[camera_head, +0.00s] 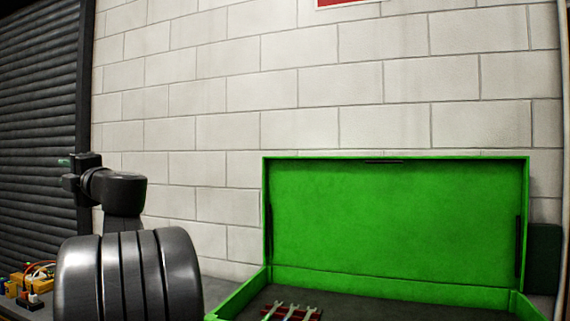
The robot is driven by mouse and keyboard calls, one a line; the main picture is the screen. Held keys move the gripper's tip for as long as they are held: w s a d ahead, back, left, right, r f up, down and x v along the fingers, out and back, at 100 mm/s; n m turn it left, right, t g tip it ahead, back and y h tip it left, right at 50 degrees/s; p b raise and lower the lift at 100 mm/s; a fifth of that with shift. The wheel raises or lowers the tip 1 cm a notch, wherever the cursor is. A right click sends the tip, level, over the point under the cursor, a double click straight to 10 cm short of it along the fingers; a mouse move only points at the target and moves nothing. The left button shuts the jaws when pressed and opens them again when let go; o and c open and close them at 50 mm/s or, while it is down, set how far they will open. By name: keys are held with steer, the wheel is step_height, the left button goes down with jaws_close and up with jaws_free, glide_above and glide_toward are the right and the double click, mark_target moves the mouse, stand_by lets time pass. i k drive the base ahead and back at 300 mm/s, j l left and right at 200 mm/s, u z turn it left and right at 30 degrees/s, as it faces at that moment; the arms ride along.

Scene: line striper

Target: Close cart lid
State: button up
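A green cart lid (395,225) stands open and upright at the right, against the block wall. A black strip sits at its top edge and dark struts show along its sides. The top of the green cart (240,294) shows at the bottom edge; the rest is cut off below. My gripper (66,162) is at the left, far from the lid, beyond my dark arm link. It is small and seen from the side, so I cannot tell whether it is open or shut. No object shows in it.
Wrenches in a red holder (291,312) lie inside the cart's top. Yellow items with wires (30,283) sit at the lower left. A dark roller shutter (38,140) is at the left. A dark green object (544,258) stands right of the lid. The space between my arm and the lid looks clear.

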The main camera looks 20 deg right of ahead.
mark_target(457, 219)
steer(key=l+z, duration=0.1)
steer(key=z, duration=0.35)
steer(key=l+z, duration=0.1)
steer(key=z, duration=0.75)
steer(key=i+l, duration=0.4)
steer(key=l, duration=0.15)
steer(key=i+l, duration=0.4)
steer(key=l, duration=0.15)
steer(key=i+l, duration=0.45)
steer(key=l, duration=0.15)
steer(key=k+z, duration=0.05)
